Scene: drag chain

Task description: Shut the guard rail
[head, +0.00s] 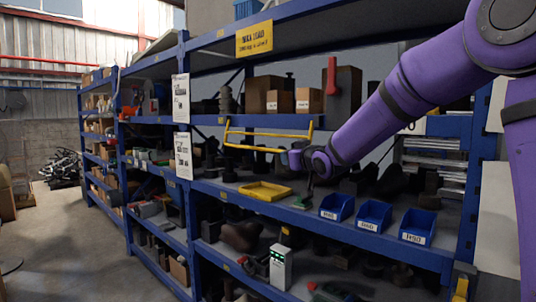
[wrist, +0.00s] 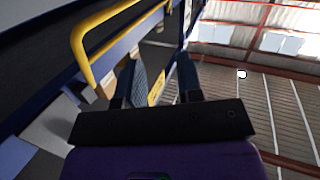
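The guard rail is a yellow tubular bar (head: 268,135) across the shelf bay in the head view, above the middle shelf. Its bent ends show at left and right. In the wrist view a curved part of the yellow rail (wrist: 82,50) crosses the upper left. My gripper (head: 284,158) is at the rail's lower right in the head view. In the wrist view its two dark fingers (wrist: 158,75) are spread with nothing held between them.
A blue shelving rack (head: 330,232) fills the middle and right. A yellow tray (head: 264,191) and blue bins (head: 375,215) stand on the shelf below my gripper. Cardboard boxes (head: 308,99) sit on the shelf above. The aisle floor (head: 70,240) at left is open.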

